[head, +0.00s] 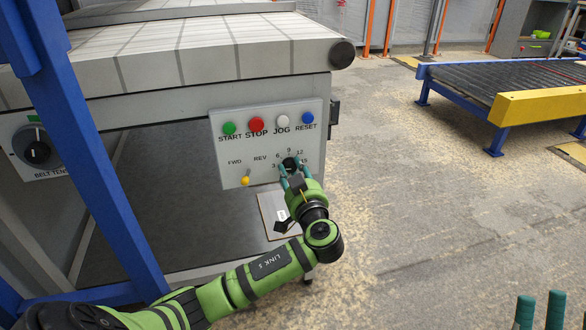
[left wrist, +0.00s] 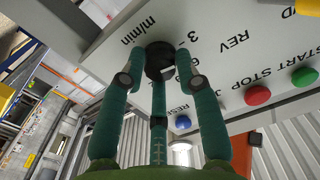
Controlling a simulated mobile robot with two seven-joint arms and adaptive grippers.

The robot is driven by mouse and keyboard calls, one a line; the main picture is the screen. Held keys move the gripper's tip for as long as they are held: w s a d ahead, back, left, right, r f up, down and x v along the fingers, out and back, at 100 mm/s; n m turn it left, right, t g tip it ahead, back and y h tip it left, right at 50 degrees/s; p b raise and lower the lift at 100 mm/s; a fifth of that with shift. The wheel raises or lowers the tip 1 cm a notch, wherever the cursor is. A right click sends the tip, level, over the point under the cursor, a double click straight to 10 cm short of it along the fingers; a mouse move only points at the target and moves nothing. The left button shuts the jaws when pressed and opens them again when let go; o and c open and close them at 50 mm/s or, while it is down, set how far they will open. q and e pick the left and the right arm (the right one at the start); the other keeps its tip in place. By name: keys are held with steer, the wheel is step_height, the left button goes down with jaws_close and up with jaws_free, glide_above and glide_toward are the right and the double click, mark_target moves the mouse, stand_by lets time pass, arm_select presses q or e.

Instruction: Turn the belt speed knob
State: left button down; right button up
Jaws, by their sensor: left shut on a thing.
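The belt speed knob (head: 290,163) is a small black dial on the lower right of the grey control panel (head: 225,162), with the numbers 3, 6, 9, 12 and 15 around it. My left gripper (head: 293,172) is at the panel with its teal fingers shut around the knob. In the left wrist view the dark knob (left wrist: 159,57) sits between the fingertips, beside the "m/min" and "3" marks. The fingers cover part of it, and I cannot read its setting. Only the teal fingertips of my right gripper (head: 539,313) show at the bottom right, upright, apart and empty.
Above the knob are a green START button (head: 229,128), a red STOP button (head: 256,124), a white JOG button (head: 282,121) and a blue RESET button (head: 308,118). A yellow FWD/REV switch (head: 245,180) is to the left. A blue post (head: 95,150) stands further left.

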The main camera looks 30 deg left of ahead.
arm_select(q)
steer(key=shift+r+m, duration=0.15)
steer(key=shift+m, duration=0.15)
steer(key=shift+m+p, duration=1.3)
steer(key=shift+m, duration=0.2)
arm_select(e)
steer(key=w+d+f+m+g+h, duration=0.1)
steer(key=w+f+m+g+h, duration=0.2)
steer(key=w+f+g+h, duration=0.4)
arm_select(q)
steer(key=shift+m+p, duration=0.65)
steer(key=shift+m, duration=0.25)
steer(key=shift+m+p, duration=0.45)
steer(key=shift+m, duration=0.25)
arm_select(e)
steer(key=d+f+g+h, duration=0.1)
steer(key=d+f+g, duration=0.1)
steer(key=f, duration=0.6)
steer(key=s+d+f+m+g+h, duration=0.1)
steer(key=f+g, duration=0.3)
steer(key=f, duration=0.5)
steer(key=shift+s+d+g+h, duration=0.2)
steer(key=shift+d+g+h, duration=0.2)
steer(key=shift+d+h, duration=0.45)
